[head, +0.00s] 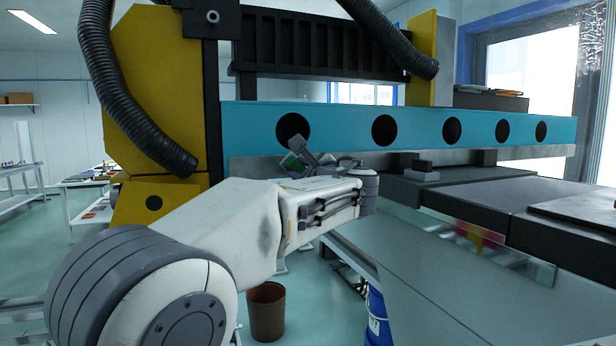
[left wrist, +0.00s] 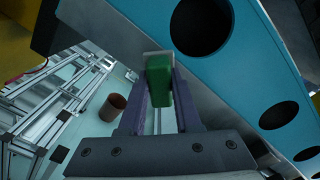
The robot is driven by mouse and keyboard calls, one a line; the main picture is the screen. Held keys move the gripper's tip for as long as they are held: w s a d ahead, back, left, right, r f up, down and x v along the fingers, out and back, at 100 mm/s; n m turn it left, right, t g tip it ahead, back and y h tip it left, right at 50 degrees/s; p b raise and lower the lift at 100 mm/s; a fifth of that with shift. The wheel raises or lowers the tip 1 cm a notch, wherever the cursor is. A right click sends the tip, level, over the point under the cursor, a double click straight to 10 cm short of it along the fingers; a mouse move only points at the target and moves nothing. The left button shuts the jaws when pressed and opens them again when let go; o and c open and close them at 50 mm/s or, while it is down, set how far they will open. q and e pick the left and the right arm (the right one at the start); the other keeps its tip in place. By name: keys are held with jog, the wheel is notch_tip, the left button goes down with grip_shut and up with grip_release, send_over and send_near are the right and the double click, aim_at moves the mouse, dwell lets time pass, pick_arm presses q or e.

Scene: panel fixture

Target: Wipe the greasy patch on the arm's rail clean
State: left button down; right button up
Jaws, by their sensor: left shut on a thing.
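The arm's rail appears to be the long blue beam (head: 345,115) with round black holes and a grey lower edge. It crosses the left wrist view diagonally (left wrist: 235,75). I cannot make out a greasy patch on it. My left gripper (head: 297,160) is in front of the beam's lower edge, below the leftmost hole. In the left wrist view the gripper (left wrist: 159,92) is shut on a small green block (left wrist: 159,78) with a pale far end. The block overlaps the grey lower edge; I cannot tell whether it touches. My right gripper is out of view.
A ribbed black hose (head: 120,100) hangs by the yellow column (head: 165,80) on the left. Dark machine beds (head: 480,195) stand right of the arm. A brown bin (head: 266,312) and a blue bucket (head: 378,318) stand on the floor below.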

pick_arm(q)
jog(key=shift+s+a, duration=0.1)
jog(key=shift+a, duration=0.25)
jog(key=shift+s+a+f+b, duration=0.1)
jog(key=shift+s+a+b, duration=0.15)
jog(key=shift+a+b, duration=0.4)
jog(key=shift+s+a+b, duration=0.2)
jog(key=shift+a+b, duration=0.3)
jog(key=shift+a, duration=0.1)
jog(key=shift+s+a, duration=0.1)
jog(key=shift+a, duration=0.15)
jog(key=shift+d, duration=0.1)
jog(key=shift+b+v, duration=1.3)
jog(key=shift+v, duration=1.7)
jog(key=shift+b+v, duration=0.5)
jog(key=shift+v, duration=1)
